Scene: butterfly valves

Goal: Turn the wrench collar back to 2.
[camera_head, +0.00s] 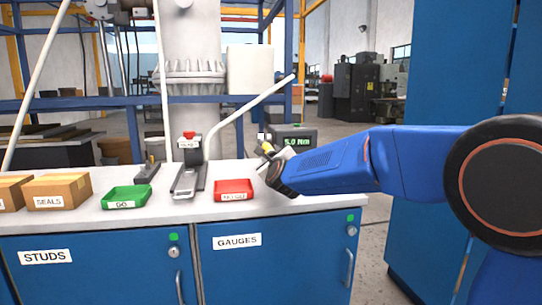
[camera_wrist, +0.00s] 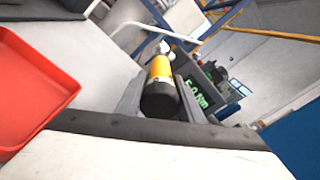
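The wrench has a black handle (camera_wrist: 160,100) and a yellow collar (camera_wrist: 160,68), with a pale metal part beyond it. It stretches away from the wrist camera, in line with my gripper. The yellow part (camera_head: 267,148) also shows just above my gripper (camera_head: 272,166) in the head view. The collar's number marks are too small to read. A dark box with a green display (camera_head: 296,140) reading 5.0 Nm stands just behind the wrench.
A red tray (camera_head: 233,188) is on the bench (camera_head: 165,207), left of my gripper, and shows close by in the wrist view (camera_wrist: 35,85). A green tray (camera_head: 126,196), a grey stand (camera_head: 187,180) and boxes (camera_head: 58,187) are farther left. A bent pale tube (camera_head: 245,110) rises behind.

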